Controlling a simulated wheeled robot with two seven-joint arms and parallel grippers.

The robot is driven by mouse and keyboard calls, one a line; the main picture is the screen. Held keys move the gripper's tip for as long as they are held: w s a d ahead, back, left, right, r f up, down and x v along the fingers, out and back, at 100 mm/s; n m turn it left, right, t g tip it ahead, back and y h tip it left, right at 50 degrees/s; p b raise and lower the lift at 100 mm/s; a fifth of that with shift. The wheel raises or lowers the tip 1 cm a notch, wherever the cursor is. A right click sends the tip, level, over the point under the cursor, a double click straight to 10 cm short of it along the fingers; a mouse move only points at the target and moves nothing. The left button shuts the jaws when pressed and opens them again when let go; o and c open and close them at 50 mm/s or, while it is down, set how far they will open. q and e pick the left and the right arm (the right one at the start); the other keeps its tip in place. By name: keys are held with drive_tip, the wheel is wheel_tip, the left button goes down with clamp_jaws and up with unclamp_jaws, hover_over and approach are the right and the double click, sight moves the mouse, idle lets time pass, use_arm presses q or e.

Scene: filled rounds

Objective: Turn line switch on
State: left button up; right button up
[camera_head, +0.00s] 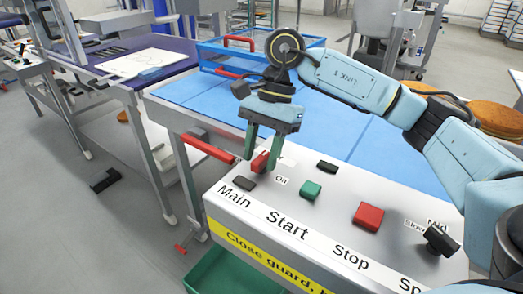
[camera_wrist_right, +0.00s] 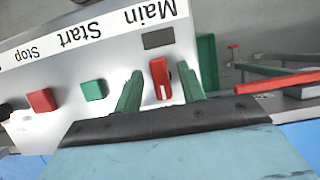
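The red line switch (camera_head: 260,161) sits on the sloped grey control panel (camera_head: 335,217), above the "Main" label. It also shows in the wrist view (camera_wrist_right: 160,78), as a red handle with a pale mark. My right gripper (camera_head: 262,169) reaches down over it; it also shows in the wrist view (camera_wrist_right: 160,70). Its two green fingers are open, one on each side of the switch, with gaps visible in the wrist view. A small label (camera_head: 281,181) lies beside the switch; its word is hard to read. My left gripper is not in view.
A green start button (camera_head: 311,190), a red stop button (camera_head: 368,216) and a black speed knob (camera_head: 440,241) sit to the right on the panel. A blue table surface (camera_head: 345,130) lies behind. A green bin (camera_head: 225,274) is below the panel.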

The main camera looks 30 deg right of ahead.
clamp_jaws()
